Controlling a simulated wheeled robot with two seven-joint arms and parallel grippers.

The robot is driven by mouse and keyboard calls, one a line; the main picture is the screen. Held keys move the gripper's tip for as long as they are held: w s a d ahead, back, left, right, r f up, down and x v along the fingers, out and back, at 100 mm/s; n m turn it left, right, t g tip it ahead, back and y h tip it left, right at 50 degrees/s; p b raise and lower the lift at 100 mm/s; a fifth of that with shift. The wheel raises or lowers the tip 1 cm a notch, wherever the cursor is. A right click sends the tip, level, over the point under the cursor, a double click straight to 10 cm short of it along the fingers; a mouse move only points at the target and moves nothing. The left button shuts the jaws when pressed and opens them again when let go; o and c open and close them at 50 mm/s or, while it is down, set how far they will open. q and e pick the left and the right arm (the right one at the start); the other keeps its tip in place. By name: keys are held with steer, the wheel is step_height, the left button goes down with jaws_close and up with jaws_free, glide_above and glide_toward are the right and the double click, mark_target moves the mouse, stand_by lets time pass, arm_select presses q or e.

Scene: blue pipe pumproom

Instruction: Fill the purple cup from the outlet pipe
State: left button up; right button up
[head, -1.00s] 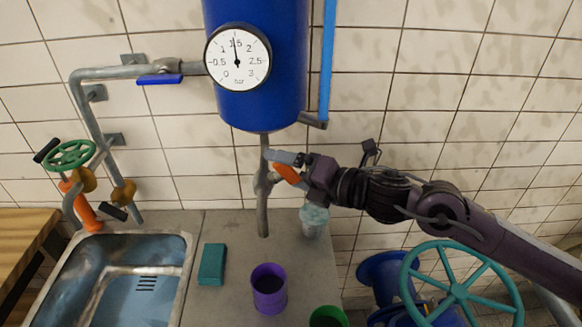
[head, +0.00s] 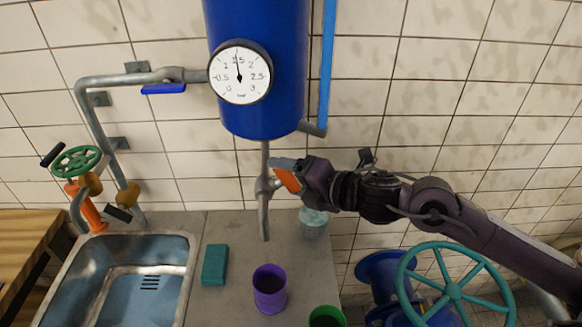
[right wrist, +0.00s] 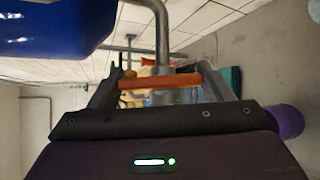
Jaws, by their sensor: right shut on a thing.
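The purple cup (head: 269,289) stands upright on the grey counter, and its inside looks dark. It also shows at the right edge of the right wrist view (right wrist: 287,120). The grey outlet pipe (head: 264,215) comes down from the blue tank, its open end above the counter and behind the cup in the picture. No flow is visible at its end. My right gripper (head: 279,172) is at the pipe's valve, shut on the orange lever (right wrist: 160,81), which lies between its fingers. My left gripper is not in view.
A teal sponge (head: 214,265) lies left of the cup, beside the sink (head: 120,275). A green cup (head: 327,317) is at the front right, and a pale glass (head: 313,222) stands behind. A large teal handwheel (head: 455,291) is at right. The gauge (head: 240,72) is on the tank.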

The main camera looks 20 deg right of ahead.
steer(key=shift+r+m+p, duration=0.3)
steer(key=shift+f+h, duration=0.3)
steer(key=o, duration=1)
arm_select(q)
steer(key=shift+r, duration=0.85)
arm_select(e)
steer(key=shift+s+d, duration=0.1)
